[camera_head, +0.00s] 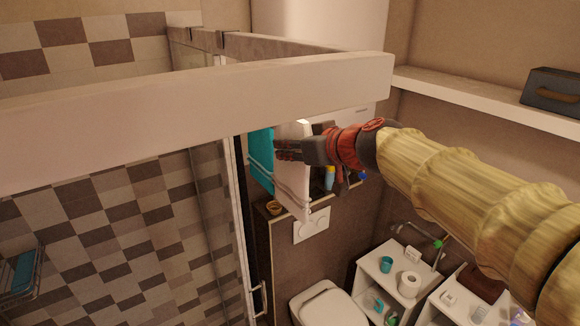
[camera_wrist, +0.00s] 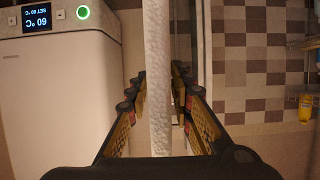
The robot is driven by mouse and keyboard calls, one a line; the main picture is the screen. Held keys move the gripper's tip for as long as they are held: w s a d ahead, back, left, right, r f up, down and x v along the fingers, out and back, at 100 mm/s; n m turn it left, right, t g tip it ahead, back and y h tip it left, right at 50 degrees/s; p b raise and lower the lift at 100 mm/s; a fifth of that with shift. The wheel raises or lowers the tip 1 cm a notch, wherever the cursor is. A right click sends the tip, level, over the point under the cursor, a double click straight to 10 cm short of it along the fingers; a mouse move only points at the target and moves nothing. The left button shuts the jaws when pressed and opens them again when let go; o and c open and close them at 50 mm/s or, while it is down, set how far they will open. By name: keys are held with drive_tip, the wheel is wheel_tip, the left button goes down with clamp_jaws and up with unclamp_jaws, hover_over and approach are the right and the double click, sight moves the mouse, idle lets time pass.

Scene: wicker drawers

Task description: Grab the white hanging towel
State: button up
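The white hanging towel (camera_head: 291,196) hangs beside a teal towel, left of the white cabinet area in the head view. In the wrist view the white towel (camera_wrist: 158,75) is seen edge-on as a pale vertical strip. My gripper (camera_head: 284,150) is at the towel's upper part. In the wrist view my gripper (camera_wrist: 160,85) has one finger on each side of the towel. The fingers look apart, with narrow gaps beside the strip; contact at the tips is hard to judge.
The teal towel (camera_head: 261,157) hangs just left of the white one. A large white beam (camera_head: 200,105) crosses the head view in front. A white boiler (camera_wrist: 62,100) with a display stands left in the wrist view. A toilet (camera_head: 330,306) and white shelf units (camera_head: 392,270) are below.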

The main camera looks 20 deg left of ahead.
clamp_jaws()
drive_tip(key=shift+r, duration=0.1)
idle(0.5)
